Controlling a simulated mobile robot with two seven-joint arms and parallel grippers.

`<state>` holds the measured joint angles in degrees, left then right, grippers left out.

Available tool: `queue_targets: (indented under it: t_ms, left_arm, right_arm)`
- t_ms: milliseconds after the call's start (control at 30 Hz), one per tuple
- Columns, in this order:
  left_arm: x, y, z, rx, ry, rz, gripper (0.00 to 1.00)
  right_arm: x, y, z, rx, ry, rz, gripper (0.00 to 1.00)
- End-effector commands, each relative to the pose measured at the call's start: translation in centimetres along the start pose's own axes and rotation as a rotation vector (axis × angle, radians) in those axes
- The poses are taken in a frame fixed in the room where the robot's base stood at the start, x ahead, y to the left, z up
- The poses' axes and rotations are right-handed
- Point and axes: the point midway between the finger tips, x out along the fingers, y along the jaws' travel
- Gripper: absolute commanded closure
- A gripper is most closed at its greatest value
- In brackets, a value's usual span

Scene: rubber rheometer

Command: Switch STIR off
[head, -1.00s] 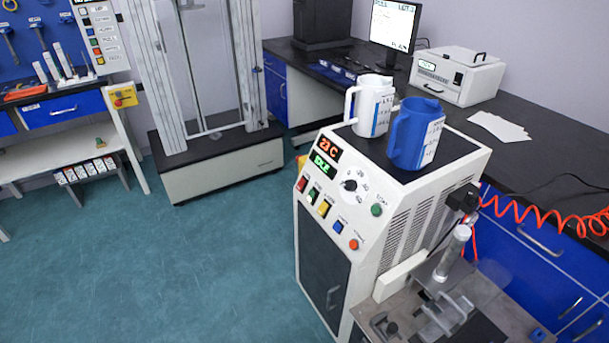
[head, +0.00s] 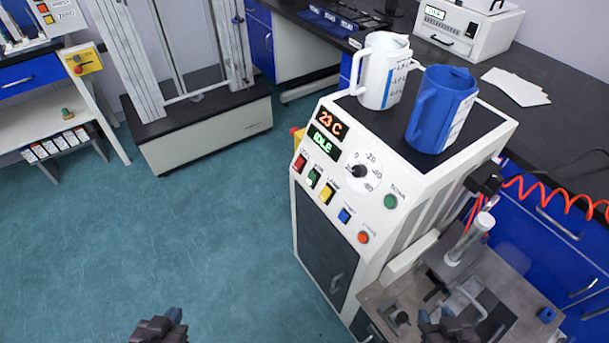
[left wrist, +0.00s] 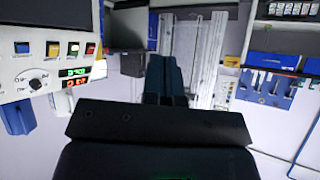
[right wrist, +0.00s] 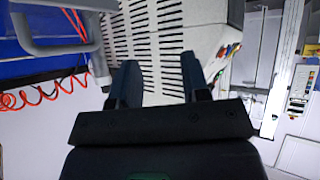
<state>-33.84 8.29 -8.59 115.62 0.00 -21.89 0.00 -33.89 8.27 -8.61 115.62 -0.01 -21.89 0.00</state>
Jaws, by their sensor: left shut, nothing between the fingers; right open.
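The white machine (head: 345,190) stands at centre right in the head view. I cannot read which control is labelled STIR. My left gripper (head: 160,325) is shut and empty, low and left of the machine. My right gripper (head: 445,325) is open near the machine's front fixture.
A white jug (head: 380,72) and a blue jug (head: 441,112) stand on the machine's top. A metal fixture (head: 470,240) and a coiled red hose (head: 550,195) are at right. The floor (head: 215,230) left of the machine is clear.

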Motion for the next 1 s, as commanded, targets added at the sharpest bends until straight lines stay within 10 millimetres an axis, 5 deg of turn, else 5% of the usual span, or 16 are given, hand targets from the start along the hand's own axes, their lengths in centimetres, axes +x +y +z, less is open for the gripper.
queue_targets:
  t_ms: [167, 367, 700, 1000]
  left_arm:
    - [1.0, 0.2, -0.4, -0.035, 0.004, 0.019, 1.0]
    - [5.4, 1.9, -2.7, -0.217, 0.008, 0.119, 1.0]
    - [13.6, 6.3, -9.4, -0.607, -0.061, 0.386, 1.0]
    - [18.3, 10.6, -16.2, -0.887, -0.211, 0.633, 1.0]
  right_arm:
    - [0.1, 0.0, 0.5, 0.0, -0.006, 0.0, 0.57]
    - [0.7, -0.2, 1.6, -0.002, -0.019, -0.003, 0.57]
    - [2.2, -0.5, 2.3, -0.011, -0.017, -0.012, 0.57]
    - [3.0, -0.6, 4.1, -0.02, -0.049, -0.017, 0.57]
